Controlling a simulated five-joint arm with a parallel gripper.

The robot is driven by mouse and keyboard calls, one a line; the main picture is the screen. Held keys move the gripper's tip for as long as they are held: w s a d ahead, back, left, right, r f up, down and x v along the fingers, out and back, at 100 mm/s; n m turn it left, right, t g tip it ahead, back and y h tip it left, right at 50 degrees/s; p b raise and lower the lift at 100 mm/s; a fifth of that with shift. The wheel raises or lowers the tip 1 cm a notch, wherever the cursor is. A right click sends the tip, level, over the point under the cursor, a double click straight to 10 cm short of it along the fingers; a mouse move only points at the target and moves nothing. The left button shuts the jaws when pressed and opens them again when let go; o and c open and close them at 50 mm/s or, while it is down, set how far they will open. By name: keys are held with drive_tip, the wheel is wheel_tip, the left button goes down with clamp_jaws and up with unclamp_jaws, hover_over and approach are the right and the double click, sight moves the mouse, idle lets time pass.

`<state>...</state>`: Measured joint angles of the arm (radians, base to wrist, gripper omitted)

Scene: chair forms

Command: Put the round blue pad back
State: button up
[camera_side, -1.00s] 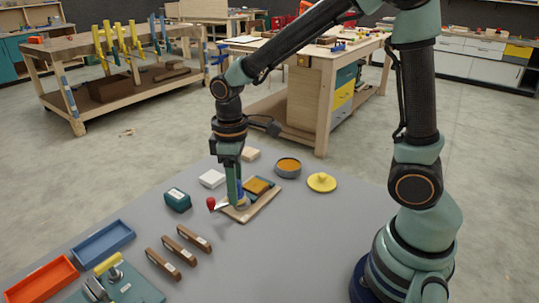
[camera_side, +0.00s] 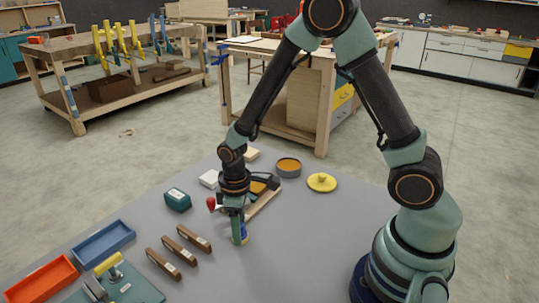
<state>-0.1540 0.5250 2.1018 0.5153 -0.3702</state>
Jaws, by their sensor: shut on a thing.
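My gripper (camera_side: 240,238) is shut on the round blue pad (camera_side: 244,231), which shows as a small blue patch beside the fingers. The fingers mostly hide the pad. The gripper points down low over the grey table, just in front of the wooden board (camera_side: 264,202). I cannot tell whether the pad touches the table. The board is partly hidden behind my wrist. A red knob (camera_side: 211,203) shows just left of the wrist.
A teal box (camera_side: 177,199) and several brown blocks (camera_side: 194,237) lie to the left. A blue tray (camera_side: 103,241) and an orange tray (camera_side: 41,280) are farther left. A round tin (camera_side: 288,167) and a yellow lid (camera_side: 321,182) stand behind. The table right of the gripper is clear.

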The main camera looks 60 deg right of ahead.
drive_tip(key=shift+f, duration=0.1)
drive_tip(key=o, duration=1.2)
wheel_tip(320, 180, up, 12)
drive_tip(key=s+d+r+m+t, duration=0.2)
drive_tip(key=s+r+m, duration=0.1)
drive_tip(key=r, duration=0.3)
drive_tip(key=s+d+r+m+t, duration=0.3)
drive_tip(key=s+r, duration=0.1)
drive_tip(key=r, duration=0.2)
drive_tip(key=shift+d+r+t, duration=0.15)
drive_tip(key=shift+d+t, duration=0.1)
drive_tip(key=shift+t, duration=0.05)
